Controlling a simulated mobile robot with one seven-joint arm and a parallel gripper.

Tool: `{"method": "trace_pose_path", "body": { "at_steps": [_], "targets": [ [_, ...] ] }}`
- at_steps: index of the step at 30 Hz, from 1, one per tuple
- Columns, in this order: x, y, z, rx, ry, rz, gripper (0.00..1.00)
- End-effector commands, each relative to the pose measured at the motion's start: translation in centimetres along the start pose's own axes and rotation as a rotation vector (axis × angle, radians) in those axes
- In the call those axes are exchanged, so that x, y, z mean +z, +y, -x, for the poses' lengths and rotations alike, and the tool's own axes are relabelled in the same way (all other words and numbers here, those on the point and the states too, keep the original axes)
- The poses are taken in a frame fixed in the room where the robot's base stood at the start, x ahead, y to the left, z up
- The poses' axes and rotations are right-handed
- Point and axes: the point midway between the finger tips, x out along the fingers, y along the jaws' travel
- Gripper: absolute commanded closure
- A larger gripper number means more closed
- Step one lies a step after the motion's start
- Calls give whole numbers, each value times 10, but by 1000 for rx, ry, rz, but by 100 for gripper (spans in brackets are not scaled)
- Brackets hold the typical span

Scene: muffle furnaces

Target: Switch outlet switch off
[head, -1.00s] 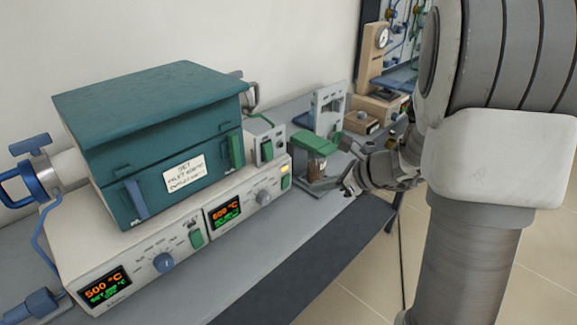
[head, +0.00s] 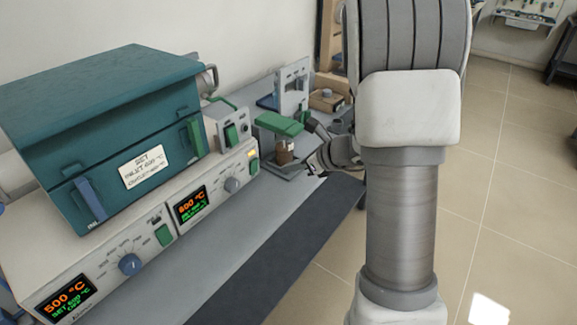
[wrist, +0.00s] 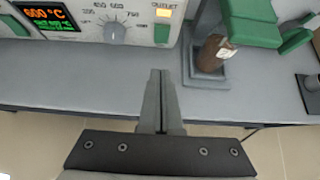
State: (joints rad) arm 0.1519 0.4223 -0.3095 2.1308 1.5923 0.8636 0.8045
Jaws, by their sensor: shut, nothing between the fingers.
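The outlet switch is a small green rocker (wrist: 162,34) on the furnace's front panel, under the word OUTLET and a lit amber lamp (wrist: 162,13). In the head view the green switch (head: 254,168) sits at the right end of the panel, below the glowing lamp (head: 252,154). My gripper (wrist: 158,76) is shut and empty in the wrist view. Its tips point toward the panel, below and apart from the switch, over the bench. In the head view my arm partly hides the gripper, to the right of the panel.
A brown bottle (wrist: 212,52) with a green-topped stand (head: 279,124) is right of the panel, close to my gripper. A dial (wrist: 115,32) and a 600 °C display (wrist: 45,16) lie left of the switch. The grey bench top (head: 225,225) before the panel is clear.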

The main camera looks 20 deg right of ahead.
Motion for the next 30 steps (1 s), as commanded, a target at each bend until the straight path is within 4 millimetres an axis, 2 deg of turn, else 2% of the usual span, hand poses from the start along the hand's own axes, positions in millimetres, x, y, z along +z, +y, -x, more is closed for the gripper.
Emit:
{"method": "trace_pose_path", "body": {
  "at_steps": [1, 3, 10, 12, 18, 30],
  "targets": [
    [-3, 2, -14, 5, 2, 2, 100],
    [-3, 1, -30, 4, 2, 2, 100],
    [-3, 2, -77, 4, 2, 2, 100],
    [11, 1, -83, 2, -1, 5, 100],
    [25, 0, -97, 1, 1, 2, 100],
    [28, 1, -99, 1, 1, 1, 100]
  ]
}}
